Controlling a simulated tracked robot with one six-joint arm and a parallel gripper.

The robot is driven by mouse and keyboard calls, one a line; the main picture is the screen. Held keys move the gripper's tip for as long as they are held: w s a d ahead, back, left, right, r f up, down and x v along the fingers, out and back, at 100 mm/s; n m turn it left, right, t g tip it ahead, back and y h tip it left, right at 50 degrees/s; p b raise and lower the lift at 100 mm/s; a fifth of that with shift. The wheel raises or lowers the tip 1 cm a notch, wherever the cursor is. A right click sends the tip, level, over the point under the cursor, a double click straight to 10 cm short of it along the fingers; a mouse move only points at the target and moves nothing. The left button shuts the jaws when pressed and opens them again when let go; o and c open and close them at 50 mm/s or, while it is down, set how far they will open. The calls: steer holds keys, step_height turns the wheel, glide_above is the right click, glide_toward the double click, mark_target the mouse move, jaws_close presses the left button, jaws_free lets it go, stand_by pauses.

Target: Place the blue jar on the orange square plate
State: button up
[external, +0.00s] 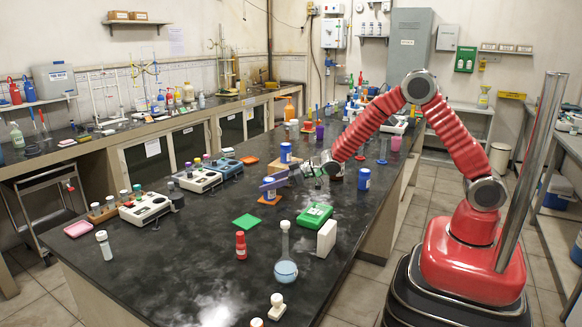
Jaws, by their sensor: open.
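A blue jar (269,194) with a white band stands on the orange square plate (262,202) near the middle of the black bench.
A green flat square (246,221), a green box (314,215), a white block (326,238), a red bottle (241,245) and a flask of blue liquid (286,266) stand in front. Grey instruments (198,179) line the left side.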

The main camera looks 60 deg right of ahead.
steer(key=shift+s+d+r, duration=0.15)
steer(key=shift+s+r, duration=0.1)
steer(key=shift+s, duration=0.1)
steer(key=v, duration=1.1)
stand_by(0.5)
